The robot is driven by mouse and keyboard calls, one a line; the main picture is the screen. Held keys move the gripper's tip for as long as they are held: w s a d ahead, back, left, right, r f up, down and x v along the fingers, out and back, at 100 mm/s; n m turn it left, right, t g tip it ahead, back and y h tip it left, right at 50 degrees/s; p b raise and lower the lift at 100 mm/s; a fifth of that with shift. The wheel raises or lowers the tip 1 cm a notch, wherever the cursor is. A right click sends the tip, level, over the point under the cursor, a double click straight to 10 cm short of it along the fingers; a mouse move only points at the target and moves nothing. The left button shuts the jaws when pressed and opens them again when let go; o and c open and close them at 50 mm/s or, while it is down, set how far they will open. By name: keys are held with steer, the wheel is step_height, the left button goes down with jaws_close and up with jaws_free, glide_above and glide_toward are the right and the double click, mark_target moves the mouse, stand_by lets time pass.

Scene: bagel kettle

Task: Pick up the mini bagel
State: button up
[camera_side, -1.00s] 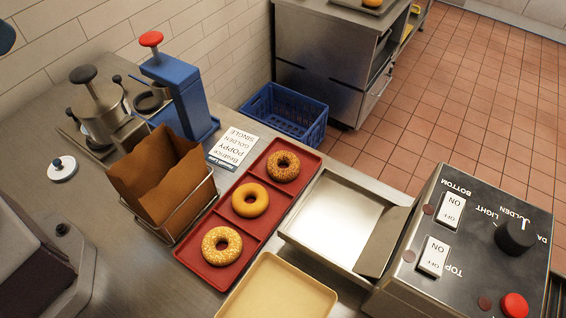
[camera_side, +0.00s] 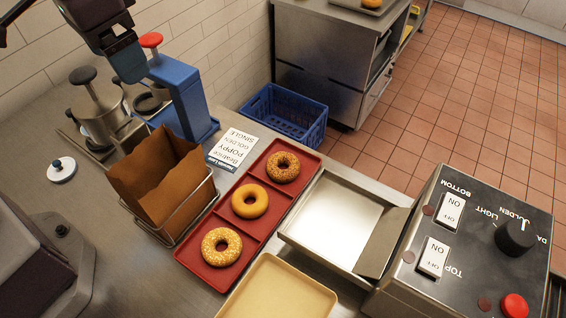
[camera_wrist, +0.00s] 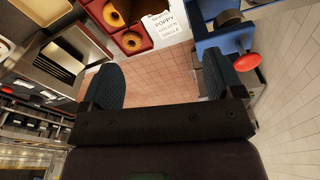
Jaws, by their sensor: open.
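Three bagels lie in a row in the red tray (camera_side: 262,222), one in each compartment. A seeded brown bagel (camera_side: 283,167) is at the far end, a plain golden bagel (camera_side: 250,201) in the middle, and a pale-topped bagel (camera_side: 222,246) at the near end. I cannot tell which one is called mini. My gripper (camera_side: 122,62) is high at the upper left in the side view, over the blue press, well apart from the bagels. In the wrist view the two dark fingers (camera_wrist: 160,82) stand wide apart and empty. Two bagels show there (camera_wrist: 132,41) (camera_wrist: 113,14).
A blue press (camera_side: 183,95) with a red knob stands behind a brown paper bag (camera_side: 160,180) in a wire holder. An order card (camera_side: 232,149) lies beside the tray. A metal pan (camera_side: 335,222), a toaster (camera_side: 462,240), and an empty cream tray (camera_side: 278,292) stand to the right and front.

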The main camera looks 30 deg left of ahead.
steer(key=w+d+f+g, duration=0.2)
steer(key=w+d+f, duration=0.5)
steer(key=f, duration=0.1)
steer(key=n, duration=0.2)
glide_above(283, 162)
steer(key=s, duration=0.1)
step_height(283, 162, down, 7)
steer(key=shift+t, duration=0.4)
steer(key=f, duration=0.7)
steer(key=shift+d+f, duration=0.2)
steer(key=shift+w+d+f, duration=0.1)
steer(key=shift+f, duration=2.65)
steer(key=shift+c, duration=0.2)
steer(key=c, duration=0.6)
